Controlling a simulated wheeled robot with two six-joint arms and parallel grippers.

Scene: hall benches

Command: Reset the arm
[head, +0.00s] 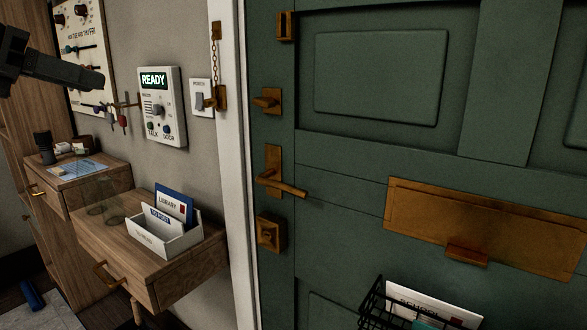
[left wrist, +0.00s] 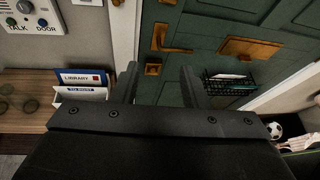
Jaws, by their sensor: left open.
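My left gripper shows in the left wrist view (left wrist: 160,75), with its two dark fingers apart and nothing between them but the green door behind. In the head view my left arm comes in at the upper left, and its dark gripper (head: 95,78) is raised in front of the pegged wall board, clear of the shelf and the door. My right gripper is in neither view.
A green door (head: 380,80) with a brass handle (head: 285,187), mail slot (head: 480,225) and wire basket (head: 375,305) fills the right. An intercom (head: 161,105) reads READY. A white letter holder (head: 165,240) stands on a wooden drawer unit (head: 195,262).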

